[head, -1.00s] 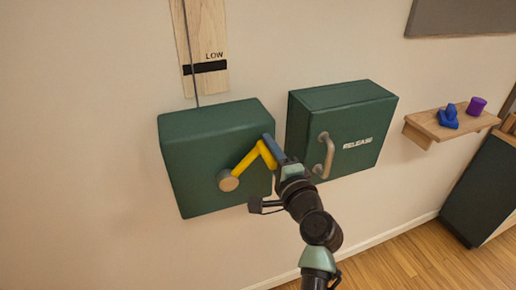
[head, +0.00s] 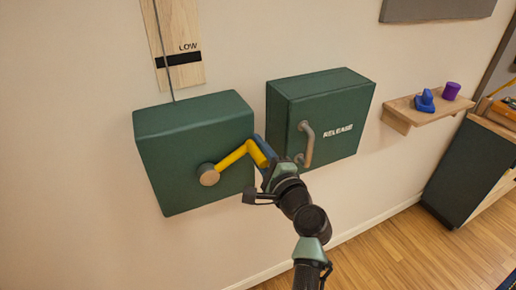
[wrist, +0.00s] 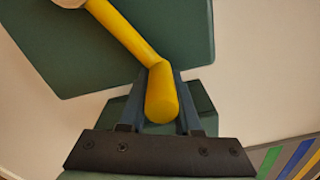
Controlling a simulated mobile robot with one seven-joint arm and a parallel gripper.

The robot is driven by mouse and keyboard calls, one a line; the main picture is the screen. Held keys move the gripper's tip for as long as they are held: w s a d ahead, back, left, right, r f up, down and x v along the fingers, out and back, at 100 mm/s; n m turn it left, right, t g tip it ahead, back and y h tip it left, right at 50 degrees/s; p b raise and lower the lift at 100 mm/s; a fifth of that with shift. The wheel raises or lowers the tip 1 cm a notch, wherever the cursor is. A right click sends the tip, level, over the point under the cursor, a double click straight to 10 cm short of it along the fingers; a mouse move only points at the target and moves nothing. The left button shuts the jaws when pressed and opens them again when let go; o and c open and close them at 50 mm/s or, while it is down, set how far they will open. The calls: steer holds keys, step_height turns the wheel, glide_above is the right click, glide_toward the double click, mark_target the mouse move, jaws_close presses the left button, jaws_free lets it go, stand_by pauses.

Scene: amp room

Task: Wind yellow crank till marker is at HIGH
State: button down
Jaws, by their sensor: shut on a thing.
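The yellow crank (head: 235,155) sticks out from the front of the left green box (head: 165,125) on a round tan hub (head: 208,175). Its arm points up and right from the hub. My gripper (head: 265,155) is shut on the crank's handle; the wrist view shows the yellow handle (wrist: 161,95) between the two fingers (wrist: 155,110). Above the box, a wooden board (head: 184,25) bears the word LOW. A black marker band (head: 180,59) lies just under that word. A thin cord runs down the board to the box. No HIGH label is in view.
A second green box (head: 340,110) lettered RELEASE, with a curved handle (head: 309,145), is close on the right. A wooden shelf (head: 400,116) with a blue object (head: 425,101) and a purple cylinder (head: 452,90) is farther right. The wall left of the crank box is clear.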

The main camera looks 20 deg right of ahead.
steer(key=shift+a+f, duration=0.45)
steer(key=c, duration=0.6)
jaws_free()
steer(key=shift+a+r, duration=0.1)
steer(key=shift+r, duration=0.1)
steer(key=shift+d+r, duration=0.1)
steer(key=shift+d, duration=0.15)
steer(key=shift+s, duration=0.1)
steer(key=s+b, duration=0.1)
steer(key=s, duration=1.1)
steer(key=shift+s+b, duration=0.4)
